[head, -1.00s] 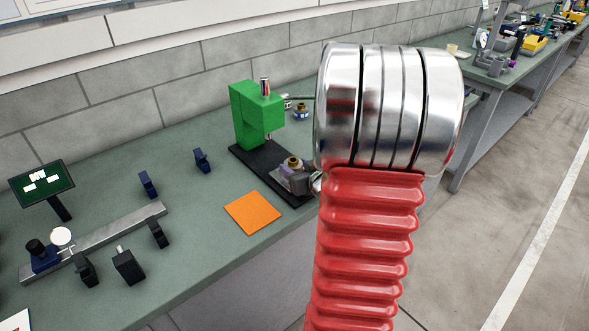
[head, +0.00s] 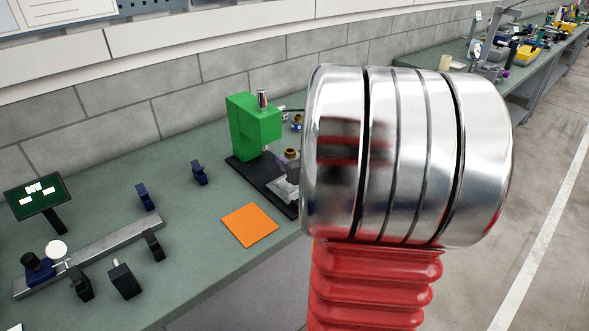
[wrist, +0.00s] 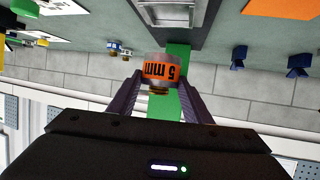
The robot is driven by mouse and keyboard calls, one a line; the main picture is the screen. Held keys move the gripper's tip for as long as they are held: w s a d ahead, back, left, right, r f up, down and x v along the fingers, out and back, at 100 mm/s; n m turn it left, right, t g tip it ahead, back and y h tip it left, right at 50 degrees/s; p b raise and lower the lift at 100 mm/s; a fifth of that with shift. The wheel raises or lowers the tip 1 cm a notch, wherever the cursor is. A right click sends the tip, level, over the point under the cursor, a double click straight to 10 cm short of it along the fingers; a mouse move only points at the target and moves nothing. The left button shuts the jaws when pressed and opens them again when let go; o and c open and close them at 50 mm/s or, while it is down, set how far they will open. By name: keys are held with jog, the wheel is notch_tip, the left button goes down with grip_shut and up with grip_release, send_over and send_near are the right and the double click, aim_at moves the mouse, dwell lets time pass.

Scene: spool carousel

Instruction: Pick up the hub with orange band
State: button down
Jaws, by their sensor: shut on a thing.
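The hub with orange band (wrist: 163,71), a grey cylinder with a brass end and "5 mm" printed on its orange band, shows in the wrist view. My gripper (wrist: 162,84) is shut on it, one dark purple finger at each side. In the head view my gripper is mostly hidden behind my arm. A small brass-topped piece beside the arm there, just right of the green press, looks like the held hub (head: 291,153).
The green press (head: 253,125) stands on a dark base, with a grey fixture (head: 284,186) on it. A hub with a blue band (head: 297,122) is behind. An orange mat (head: 250,225) lies in front. A grey rail (head: 100,250) with dark blocks is at left.

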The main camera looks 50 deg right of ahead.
jog(key=shift+r, duration=1.45)
